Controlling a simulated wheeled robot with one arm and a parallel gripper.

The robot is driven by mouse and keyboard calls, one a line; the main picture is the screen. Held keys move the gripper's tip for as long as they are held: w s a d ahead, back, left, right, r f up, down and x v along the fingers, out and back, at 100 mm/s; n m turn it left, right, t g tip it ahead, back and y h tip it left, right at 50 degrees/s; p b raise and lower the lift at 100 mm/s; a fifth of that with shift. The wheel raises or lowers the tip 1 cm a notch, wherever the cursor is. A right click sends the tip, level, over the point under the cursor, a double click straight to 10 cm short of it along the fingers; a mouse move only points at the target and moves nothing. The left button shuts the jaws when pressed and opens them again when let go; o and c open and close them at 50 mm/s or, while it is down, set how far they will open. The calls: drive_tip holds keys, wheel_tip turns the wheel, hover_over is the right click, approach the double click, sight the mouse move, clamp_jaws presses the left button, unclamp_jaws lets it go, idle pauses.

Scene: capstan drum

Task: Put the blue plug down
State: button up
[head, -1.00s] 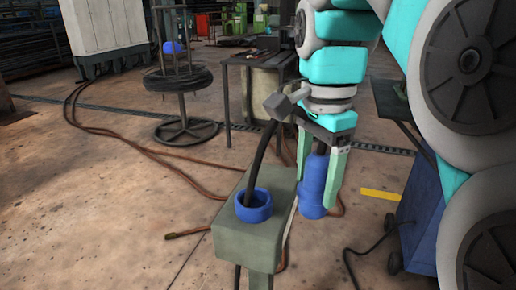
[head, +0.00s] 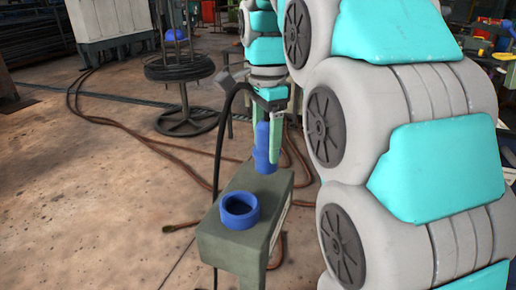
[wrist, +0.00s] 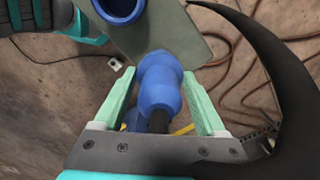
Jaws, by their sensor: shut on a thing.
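The blue plug (head: 264,152) is a stubby blue cylinder held upright between the two pale green fingers of my gripper (head: 264,143). Its lower end shows over the far end of the grey-green pedestal top (head: 273,185); I cannot tell whether it touches. In the wrist view the plug (wrist: 160,88) sits between the fingers of my gripper (wrist: 160,92) and overlaps the pedestal's edge (wrist: 185,35). An open blue ring socket (head: 239,211) stands on the near part of the pedestal, apart from the plug. It also shows at the top of the wrist view (wrist: 118,10).
A black cable (head: 217,140) arcs from near my wrist down the pedestal's left side. A wire reel stand (head: 185,110) and a pale cabinet (head: 108,30) are behind. Brown hoses (head: 150,140) lie on the floor. Floor at left is mostly clear.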

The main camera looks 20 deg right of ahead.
sight(261, 153)
drive_tip(key=shift+w+a+f, duration=0.15)
drive_tip(key=shift+w+a, duration=0.2)
drive_tip(key=shift+w, duration=0.45)
drive_tip(key=shift+f, duration=1.65)
drive_tip(key=shift+f, duration=0.15)
drive_tip(key=o, duration=1.6)
drive_tip(key=shift+c, duration=0.2)
